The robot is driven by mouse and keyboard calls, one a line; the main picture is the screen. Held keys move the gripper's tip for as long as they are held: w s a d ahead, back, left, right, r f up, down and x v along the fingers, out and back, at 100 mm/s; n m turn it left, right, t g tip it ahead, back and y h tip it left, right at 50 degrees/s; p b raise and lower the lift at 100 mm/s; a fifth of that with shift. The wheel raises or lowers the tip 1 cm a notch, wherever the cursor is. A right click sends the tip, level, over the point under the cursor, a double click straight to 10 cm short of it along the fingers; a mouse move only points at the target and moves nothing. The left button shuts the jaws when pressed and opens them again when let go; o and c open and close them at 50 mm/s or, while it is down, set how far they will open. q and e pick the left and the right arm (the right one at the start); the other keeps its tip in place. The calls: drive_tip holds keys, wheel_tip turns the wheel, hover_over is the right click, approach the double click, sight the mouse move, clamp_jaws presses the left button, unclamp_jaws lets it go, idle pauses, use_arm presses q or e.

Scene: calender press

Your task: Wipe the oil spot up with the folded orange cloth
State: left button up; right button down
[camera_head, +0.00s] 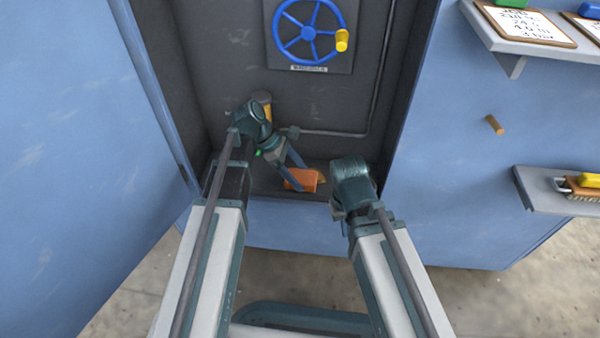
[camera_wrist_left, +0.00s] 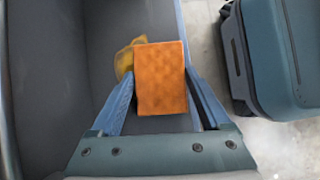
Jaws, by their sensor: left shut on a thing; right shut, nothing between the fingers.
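The folded orange cloth (camera_head: 301,179) is a thick block between the blue fingers of my left gripper (camera_head: 293,170), low in the grey recess. In the left wrist view the cloth (camera_wrist_left: 160,85) sits squarely in my left gripper (camera_wrist_left: 160,76), which is shut on it. The yellow-brown oil spot (camera_wrist_left: 125,60) lies on the grey ledge, showing at the cloth's left edge and partly hidden by it. A sliver of the spot (camera_head: 321,176) shows right of the cloth in the head view. My right gripper (camera_head: 342,207) is shut and empty to the right, its fingers mostly hidden.
A blue handwheel (camera_head: 308,33) with a yellow knob is on the recess's back wall. A thin pipe runs below it. Blue panels flank the recess. Shelves (camera_head: 535,42) with clipboards and a lower shelf (camera_head: 545,193) with a yellow-topped item stand out at right, near a peg (camera_head: 494,125).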

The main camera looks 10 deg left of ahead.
sight(324, 177)
use_arm(q)
drive_tip(key=shift+n+t, duration=0.4)
drive_tip(key=shift+t, duration=0.1)
drive_tip(key=w, duration=0.2)
drive_tip(key=w+a, duration=0.1)
drive_tip(key=w, duration=0.1)
drive_tip(key=shift+f, duration=0.2)
use_arm(e)
drive_tip(key=shift+a, duration=0.4)
use_arm(q)
drive_tip(key=shift+d, duration=0.1)
drive_tip(key=shift+s+d+r, duration=0.1)
drive_tip(key=shift+d, duration=2.4)
drive_tip(key=shift+d+f, duration=0.25)
drive_tip(key=shift+d, duration=0.7)
drive_tip(key=shift+s+d, duration=0.1)
drive_tip(key=shift+d, duration=0.6)
drive_tip(key=shift+s+f, duration=0.1)
drive_tip(key=shift+s, duration=0.15)
use_arm(e)
drive_tip(key=shift+w+d+f, duration=0.15)
drive_tip(key=shift+w+d, duration=0.05)
drive_tip(key=shift+d, duration=0.05)
use_arm(q)
drive_tip(key=shift+a, duration=0.1)
